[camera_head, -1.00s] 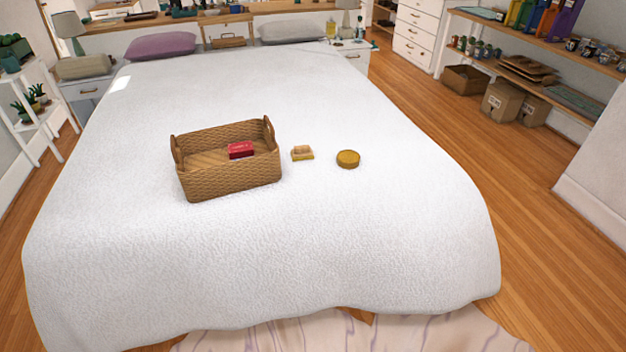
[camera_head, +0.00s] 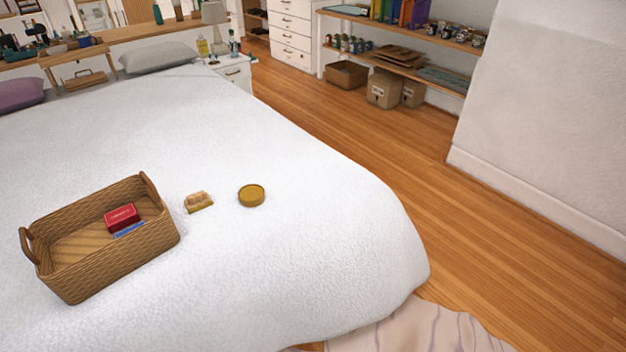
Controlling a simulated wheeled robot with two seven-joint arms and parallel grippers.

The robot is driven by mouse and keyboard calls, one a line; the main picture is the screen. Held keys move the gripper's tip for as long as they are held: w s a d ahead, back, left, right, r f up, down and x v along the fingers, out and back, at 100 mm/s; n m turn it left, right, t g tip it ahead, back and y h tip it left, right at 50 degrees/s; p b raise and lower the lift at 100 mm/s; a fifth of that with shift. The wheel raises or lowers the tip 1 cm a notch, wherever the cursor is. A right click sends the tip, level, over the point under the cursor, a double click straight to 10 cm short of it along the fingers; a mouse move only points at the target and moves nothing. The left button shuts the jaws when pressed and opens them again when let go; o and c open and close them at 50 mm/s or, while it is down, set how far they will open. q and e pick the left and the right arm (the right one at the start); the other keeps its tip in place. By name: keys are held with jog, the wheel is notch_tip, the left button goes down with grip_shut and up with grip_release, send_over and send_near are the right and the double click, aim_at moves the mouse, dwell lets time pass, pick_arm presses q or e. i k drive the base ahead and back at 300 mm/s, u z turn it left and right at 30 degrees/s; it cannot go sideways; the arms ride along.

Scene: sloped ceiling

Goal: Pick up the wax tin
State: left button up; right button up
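A round, flat, golden-brown tin (camera_head: 251,195), which looks like the wax tin, lies on the white bed (camera_head: 300,245) near its right side. Left of it is a small tan-and-yellow block, perhaps a brush (camera_head: 198,202), lying apart from the tin. Further left stands a wicker basket (camera_head: 150,235) with two handles. Inside the basket are a red box (camera_head: 121,217) and a blue item (camera_head: 129,230) beside it. Neither of my grippers shows in the head view.
Bare wooden floor (camera_head: 400,190) runs along the right side of the bed. A rug (camera_head: 420,330) lies at the bed's foot. A white wall (camera_head: 550,120) stands at the right. Shelves with boxes (camera_head: 384,92) and a white nightstand (camera_head: 236,72) are at the back.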

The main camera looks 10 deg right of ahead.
aim_at(249, 194)
jog(key=z, duration=0.3)
jog(key=i, duration=0.85)
jog(key=u, duration=0.65)
jog(key=i, duration=0.6)
jog(key=u, duration=0.6)
